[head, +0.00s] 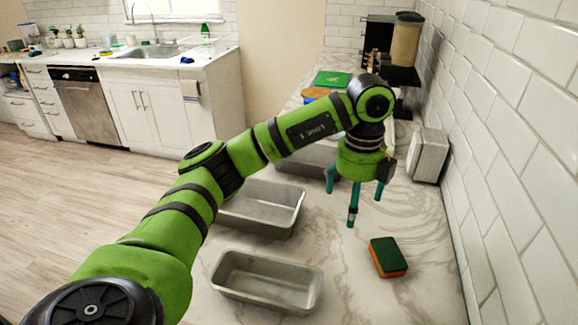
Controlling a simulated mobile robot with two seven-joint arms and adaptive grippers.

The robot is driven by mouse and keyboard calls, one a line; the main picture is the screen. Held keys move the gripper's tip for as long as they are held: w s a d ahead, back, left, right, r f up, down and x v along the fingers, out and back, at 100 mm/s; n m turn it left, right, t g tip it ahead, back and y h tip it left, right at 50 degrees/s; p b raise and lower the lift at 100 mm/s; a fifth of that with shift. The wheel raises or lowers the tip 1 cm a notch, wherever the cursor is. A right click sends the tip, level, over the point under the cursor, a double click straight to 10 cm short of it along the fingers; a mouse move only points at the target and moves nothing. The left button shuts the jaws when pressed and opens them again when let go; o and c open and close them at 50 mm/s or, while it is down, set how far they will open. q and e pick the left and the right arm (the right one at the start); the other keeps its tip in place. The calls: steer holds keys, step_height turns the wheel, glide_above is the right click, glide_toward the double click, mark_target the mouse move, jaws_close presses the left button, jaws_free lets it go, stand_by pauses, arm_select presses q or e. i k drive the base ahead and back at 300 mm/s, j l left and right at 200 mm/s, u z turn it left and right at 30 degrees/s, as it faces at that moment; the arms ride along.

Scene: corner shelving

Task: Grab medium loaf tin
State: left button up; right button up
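Three grey metal loaf tins stand on the marble counter in the head view. One tin (265,282) is nearest, at the front. A second tin (268,207) is behind it, its left end partly hidden by my arm. A third tin (303,158) is farther back, largely hidden behind my arm. I cannot tell for sure which is the medium one. My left gripper (354,202) points down over the counter, right of the tins, with its teal fingers spread and nothing between them. My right gripper is not in view.
A green and orange sponge (388,257) lies on the counter at the right. A white box (428,156) stands by the tiled wall. A green board (332,79) and a dispenser (405,42) are at the back. Clear counter (350,280) lies around the sponge.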

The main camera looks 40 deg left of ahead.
mark_target(311, 161)
steer(key=u, duration=1.2)
